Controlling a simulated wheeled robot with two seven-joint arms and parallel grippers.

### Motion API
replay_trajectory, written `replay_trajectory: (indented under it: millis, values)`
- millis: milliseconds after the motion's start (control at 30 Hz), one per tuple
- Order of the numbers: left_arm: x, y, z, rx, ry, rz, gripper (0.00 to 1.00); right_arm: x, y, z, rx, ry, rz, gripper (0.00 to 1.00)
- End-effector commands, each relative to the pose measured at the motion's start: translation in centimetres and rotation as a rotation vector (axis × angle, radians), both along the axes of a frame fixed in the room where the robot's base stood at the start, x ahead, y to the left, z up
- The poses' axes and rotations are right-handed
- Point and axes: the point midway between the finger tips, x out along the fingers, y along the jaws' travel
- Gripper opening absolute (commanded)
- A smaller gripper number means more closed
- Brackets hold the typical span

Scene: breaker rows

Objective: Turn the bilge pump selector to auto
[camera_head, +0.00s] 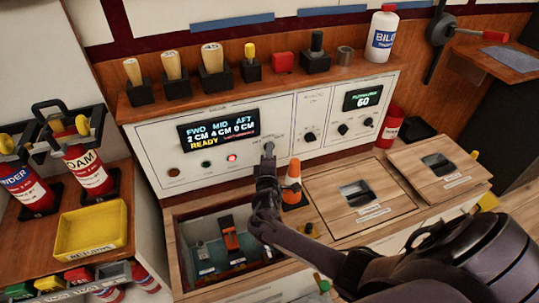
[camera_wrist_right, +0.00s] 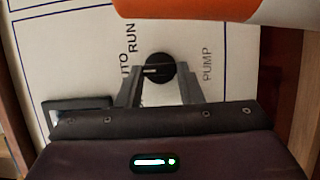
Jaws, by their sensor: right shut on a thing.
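The bilge pump selector is a round black knob (camera_wrist_right: 158,68) on the white panel in the right wrist view. A pale mark on it points left, toward the side with the labels RUN and a partly hidden one ending in UTO. PUMP is printed to its right. My right gripper (camera_wrist_right: 160,85) is shut on the knob, one finger on each side. In the head view my right gripper (camera_head: 268,152) reaches the white panel (camera_head: 155,150) and hides the knob. My left gripper is not in view.
An orange-and-white cone (camera_head: 292,182) stands close beside my right gripper. An open bay (camera_head: 232,245) with small switches lies below the panel. The display (camera_head: 218,130) reads READY; a red lamp (camera_head: 232,158) is lit. Wooden-handled tools (camera_head: 172,66) stand on the shelf above.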

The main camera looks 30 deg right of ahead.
Motion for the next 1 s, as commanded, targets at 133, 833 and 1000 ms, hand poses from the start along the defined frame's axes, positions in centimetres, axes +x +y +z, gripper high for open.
replay_trajectory:
  millis: [133,833,1000]
  values:
    - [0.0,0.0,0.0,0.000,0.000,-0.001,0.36,0.0,0.0,0.0,-0.003,0.001,0.000,0.10]
    - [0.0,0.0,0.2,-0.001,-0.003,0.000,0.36,-0.2,0.1,0.0,-0.002,0.001,0.001,0.55]
    - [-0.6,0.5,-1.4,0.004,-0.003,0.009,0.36,-1.9,1.4,0.1,0.000,0.002,0.002,0.55]
